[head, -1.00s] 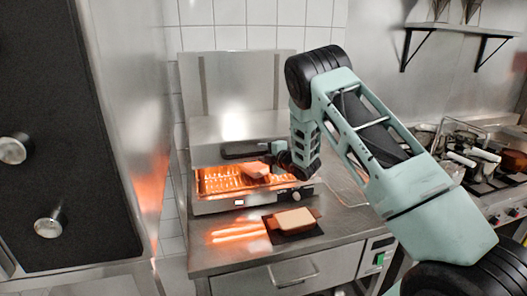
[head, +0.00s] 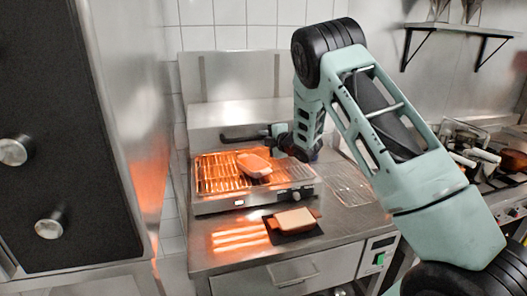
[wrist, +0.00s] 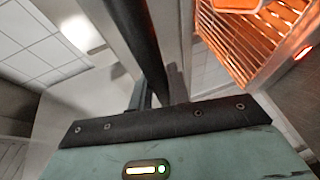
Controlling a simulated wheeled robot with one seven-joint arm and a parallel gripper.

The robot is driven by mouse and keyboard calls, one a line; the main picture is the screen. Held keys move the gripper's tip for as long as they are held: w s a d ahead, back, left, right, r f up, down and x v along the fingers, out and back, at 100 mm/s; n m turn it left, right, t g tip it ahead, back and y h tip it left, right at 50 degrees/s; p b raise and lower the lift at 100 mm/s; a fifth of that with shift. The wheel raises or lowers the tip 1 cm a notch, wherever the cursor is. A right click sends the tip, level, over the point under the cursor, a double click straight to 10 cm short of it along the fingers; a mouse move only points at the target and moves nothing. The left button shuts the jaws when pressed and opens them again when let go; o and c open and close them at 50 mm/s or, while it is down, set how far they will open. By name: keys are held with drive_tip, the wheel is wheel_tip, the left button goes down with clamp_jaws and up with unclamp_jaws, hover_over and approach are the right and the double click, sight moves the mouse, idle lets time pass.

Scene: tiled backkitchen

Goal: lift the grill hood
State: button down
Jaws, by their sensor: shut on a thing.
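The grill (head: 205,205) stands on the steel counter with its orange-glowing rack (head: 210,175) uncovered. Its steel hood (head: 215,114) is raised above the rack, with a dark bar handle (head: 237,138) along its front. My gripper (head: 277,134) is shut on the right part of this handle. In the wrist view the dark handle bar (wrist: 133,35) runs down to my gripper, and the fingertips are mostly hidden. The glowing rack also shows in the wrist view (wrist: 265,40), at upper right.
A brown dish (head: 254,164) sits on the rack below my gripper. Another dish with pale contents (head: 293,219) lies on a dark mat on the counter in front. A dark-fronted cabinet (head: 55,130) stands close on the left. A cluttered stove is at the right.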

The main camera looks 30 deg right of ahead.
wheel_tip(320, 180, up, 14)
drive_tip(key=p, duration=0.1)
drive_tip(key=shift+w, duration=0.1)
drive_tip(key=c, duration=1.3)
unclamp_jaws()
drive_tip(key=shift+r, duration=0.1)
drive_tip(key=shift+f, duration=0.2)
drive_tip(key=b+v, duration=0.7)
drive_tip(key=v, duration=1)
drive_tip(key=shift+s+f, duration=0.1)
drive_tip(key=shift+s, duration=0.25)
